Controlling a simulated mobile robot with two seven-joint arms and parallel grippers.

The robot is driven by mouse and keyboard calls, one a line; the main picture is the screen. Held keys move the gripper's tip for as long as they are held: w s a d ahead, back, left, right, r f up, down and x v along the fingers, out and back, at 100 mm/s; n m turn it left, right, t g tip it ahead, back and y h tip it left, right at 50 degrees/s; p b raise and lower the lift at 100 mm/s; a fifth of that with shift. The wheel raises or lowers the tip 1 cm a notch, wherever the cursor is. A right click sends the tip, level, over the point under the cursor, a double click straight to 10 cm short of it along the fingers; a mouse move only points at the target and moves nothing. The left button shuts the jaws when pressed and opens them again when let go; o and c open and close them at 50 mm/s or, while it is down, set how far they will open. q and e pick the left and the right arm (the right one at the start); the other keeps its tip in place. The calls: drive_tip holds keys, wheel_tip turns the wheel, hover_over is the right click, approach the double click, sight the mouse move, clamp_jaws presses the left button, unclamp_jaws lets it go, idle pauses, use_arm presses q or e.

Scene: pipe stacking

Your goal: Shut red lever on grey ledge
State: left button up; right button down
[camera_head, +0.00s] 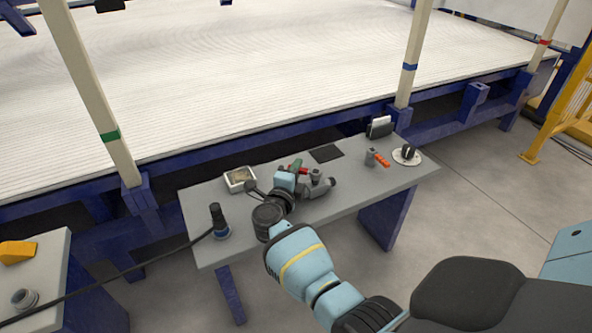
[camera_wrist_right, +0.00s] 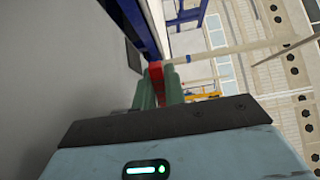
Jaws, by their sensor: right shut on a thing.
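The grey ledge (camera_head: 345,190) is a narrow table top in the middle of the head view. The red lever (camera_head: 296,165) shows as a small red patch near the middle of the ledge, mostly hidden by my right wrist and gripper. My right gripper (camera_head: 299,169) is over the ledge at the lever. In the right wrist view the red lever (camera_wrist_right: 156,72) sits between the two green fingers of my right gripper (camera_wrist_right: 159,88), which is shut on it. A grey fitting (camera_head: 318,184) lies just right of the gripper. My left gripper is not in view.
A small tray (camera_head: 240,187) and a black handle with a cable (camera_head: 217,218) are left of my arm. A grey cylinder (camera_head: 370,157), orange piece (camera_head: 382,160) and white disc with a black knob (camera_head: 407,154) stand to the right. The ledge's front right is clear.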

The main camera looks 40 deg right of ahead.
drive_tip(key=c, duration=1.5)
unclamp_jaws()
drive_tip(key=shift+o, duration=0.2)
